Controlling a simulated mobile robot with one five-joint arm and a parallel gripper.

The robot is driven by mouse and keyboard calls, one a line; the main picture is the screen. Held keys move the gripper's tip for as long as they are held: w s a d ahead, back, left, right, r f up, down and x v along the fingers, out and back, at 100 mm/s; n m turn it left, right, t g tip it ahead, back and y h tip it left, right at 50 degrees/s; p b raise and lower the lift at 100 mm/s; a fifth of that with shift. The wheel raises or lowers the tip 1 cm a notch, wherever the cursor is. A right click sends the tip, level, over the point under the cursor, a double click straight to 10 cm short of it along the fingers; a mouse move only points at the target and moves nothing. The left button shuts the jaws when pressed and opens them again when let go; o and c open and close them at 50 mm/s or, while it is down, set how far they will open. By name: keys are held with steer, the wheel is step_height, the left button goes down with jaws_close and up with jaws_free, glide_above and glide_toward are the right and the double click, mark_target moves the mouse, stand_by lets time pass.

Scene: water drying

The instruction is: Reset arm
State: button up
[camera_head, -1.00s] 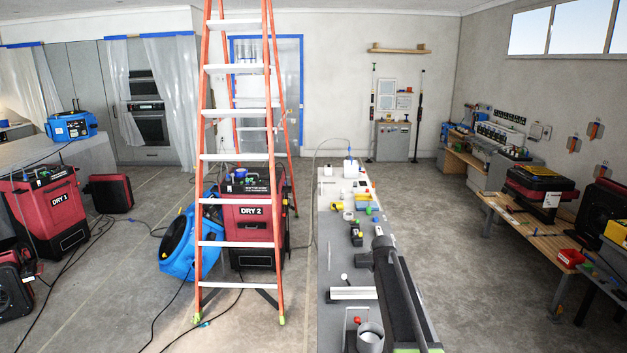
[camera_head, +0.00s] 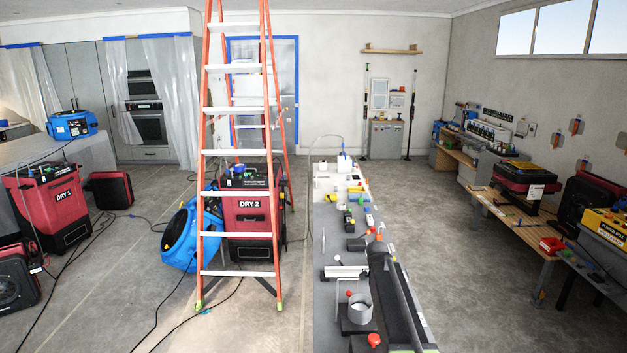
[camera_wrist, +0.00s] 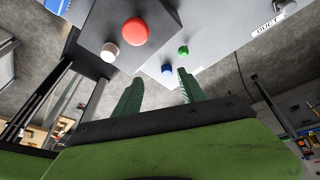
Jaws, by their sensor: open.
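My gripper (camera_wrist: 160,86) shows in the wrist view with its two green fingers spread apart and nothing between them. A red knob (camera_wrist: 135,31), a white knob (camera_wrist: 110,52), a blue knob (camera_wrist: 168,71) and a green knob (camera_wrist: 183,50) appear beyond the fingers. In the head view my dark arm lies along the right side of a long grey bench (camera_head: 325,250). My fingers cannot be made out in the head view.
A grey cup-like cylinder (camera_head: 360,308) stands at the bench's near end. An orange ladder (camera_head: 236,204) and the DRY 2 unit (camera_head: 249,217) stand left of the bench. A wooden workbench (camera_head: 518,214) stands right. Bare floor (camera_head: 460,270) lies between.

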steer(key=s+a+n, duration=0.1)
steer(key=s+n, duration=0.2)
steer(key=s+a+n+t+y, duration=0.1)
steer(key=s+n, duration=0.2)
steer(key=n, duration=0.1)
steer(key=s+a+n, duration=0.2)
steer(key=s+n, duration=0.1)
steer(key=shift+s+f+n, duration=0.15)
steer(key=shift+f+n, duration=0.25)
steer(key=s+a+n+t+y, duration=0.2)
steer(key=s+a+n, duration=0.2)
steer(key=s+n, duration=0.75)
steer(key=f+b, duration=0.1)
steer(key=w+f+n+b, duration=0.1)
steer(key=f+b, duration=0.1)
steer(key=w+f+n+b, duration=0.1)
steer(key=f+b, duration=0.1)
steer(key=shift+f, duration=0.2)
steer(key=shift+w+a, duration=0.1)
steer(key=shift+c, duration=0.2)
